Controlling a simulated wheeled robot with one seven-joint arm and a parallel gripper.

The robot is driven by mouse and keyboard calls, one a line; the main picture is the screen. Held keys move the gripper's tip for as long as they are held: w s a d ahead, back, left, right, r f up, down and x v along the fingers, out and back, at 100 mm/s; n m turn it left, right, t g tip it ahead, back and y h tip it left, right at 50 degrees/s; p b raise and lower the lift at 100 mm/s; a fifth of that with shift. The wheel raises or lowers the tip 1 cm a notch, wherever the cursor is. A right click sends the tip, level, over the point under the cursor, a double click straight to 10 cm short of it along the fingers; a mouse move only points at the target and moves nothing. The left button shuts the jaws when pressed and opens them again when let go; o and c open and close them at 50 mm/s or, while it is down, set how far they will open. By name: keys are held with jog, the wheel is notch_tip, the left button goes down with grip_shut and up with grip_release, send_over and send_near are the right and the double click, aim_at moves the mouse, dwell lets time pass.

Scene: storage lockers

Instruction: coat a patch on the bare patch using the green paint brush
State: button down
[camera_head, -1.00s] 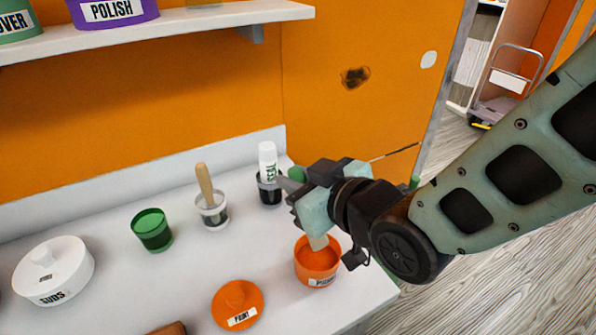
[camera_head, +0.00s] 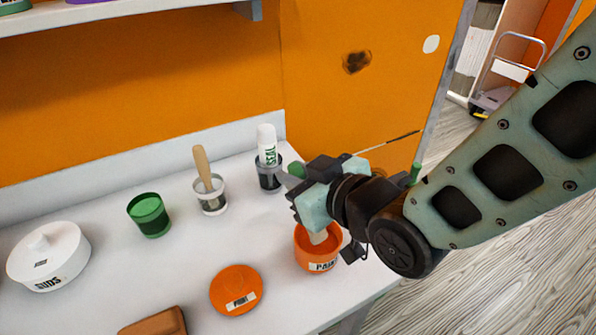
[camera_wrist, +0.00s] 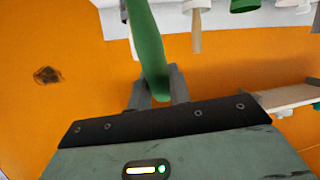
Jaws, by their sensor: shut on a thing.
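My gripper (camera_head: 291,188) is shut on the green paint brush, whose green handle (camera_wrist: 148,45) rises between the fingers in the wrist view. In the head view a bit of green (camera_head: 297,171) shows at the fingertips. A pale tip (camera_head: 319,237), apparently the brush's lower end, is in the orange paint pot (camera_head: 316,258) below my gripper; the gripper hides the length between. On the orange wall are a pale oval patch (camera_head: 431,44) and a dark smudged mark (camera_head: 356,62); the mark also shows in the wrist view (camera_wrist: 47,75).
The white counter (camera_head: 85,205) holds an orange lid (camera_head: 236,290), a green cup (camera_head: 149,215), a cup with a wooden-handled tool (camera_head: 211,193), a dark cup with a SEAL tube (camera_head: 267,150), a white SUDS container (camera_head: 48,256) and a brown block (camera_head: 155,322). A shelf (camera_head: 120,15) overhangs at left.

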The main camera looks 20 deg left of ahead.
jog(key=shift+f+b, duration=0.6)
jog(key=shift+b, duration=0.2)
dwell(1.9)
jog(key=shift+r+p, duration=2.2)
jog(key=shift+r, duration=1.4)
